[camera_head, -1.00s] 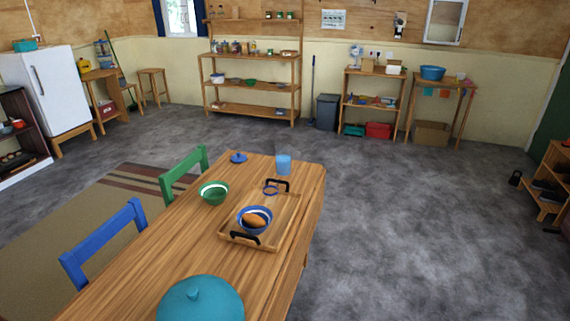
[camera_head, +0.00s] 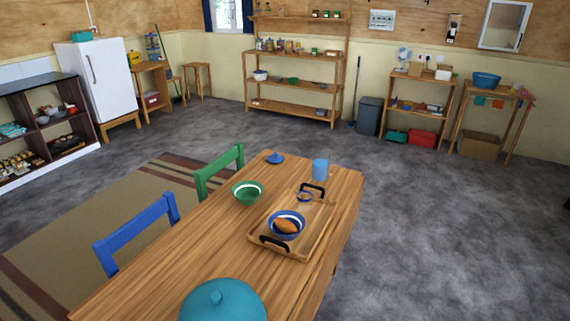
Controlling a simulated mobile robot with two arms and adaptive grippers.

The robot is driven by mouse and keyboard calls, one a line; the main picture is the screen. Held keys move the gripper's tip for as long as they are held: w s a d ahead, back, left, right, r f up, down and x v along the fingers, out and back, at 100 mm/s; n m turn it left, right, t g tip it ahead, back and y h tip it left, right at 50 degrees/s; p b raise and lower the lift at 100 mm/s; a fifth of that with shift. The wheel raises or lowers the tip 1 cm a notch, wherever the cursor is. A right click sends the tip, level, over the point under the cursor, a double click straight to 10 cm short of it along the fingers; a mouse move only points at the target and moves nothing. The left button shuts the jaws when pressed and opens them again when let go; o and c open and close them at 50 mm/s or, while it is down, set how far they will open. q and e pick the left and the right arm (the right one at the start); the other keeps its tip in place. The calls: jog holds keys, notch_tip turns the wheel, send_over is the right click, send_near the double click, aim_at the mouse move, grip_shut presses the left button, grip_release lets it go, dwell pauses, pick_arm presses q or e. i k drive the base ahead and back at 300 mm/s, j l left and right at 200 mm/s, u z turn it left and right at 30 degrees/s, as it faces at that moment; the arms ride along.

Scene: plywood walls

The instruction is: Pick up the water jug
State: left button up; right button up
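I cannot surely pick out a water jug in the head view. A blue cup-like vessel (camera_head: 320,169) stands upright at the far end of the wooden table (camera_head: 190,258); no handle or spout can be made out on it. A small pale blue and white object (camera_head: 403,56) stands on the right-hand shelf (camera_head: 418,84), too small to identify. Neither of my grippers is in view.
On the table are a tray (camera_head: 268,248) with a blue bowl, a green bowl (camera_head: 247,192), a blue lid (camera_head: 275,158) and a teal lidded pot (camera_head: 222,302). Blue (camera_head: 138,232) and green (camera_head: 220,172) chairs line its left side. Grey floor (camera_head: 430,230) is open at right.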

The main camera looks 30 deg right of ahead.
aim_at(322, 157)
jog(key=i+l+u, duration=0.2)
jog(key=l+u, duration=0.25)
jog(key=l, duration=0.7)
jog(key=l+u, duration=0.4)
jog(key=l, duration=0.75)
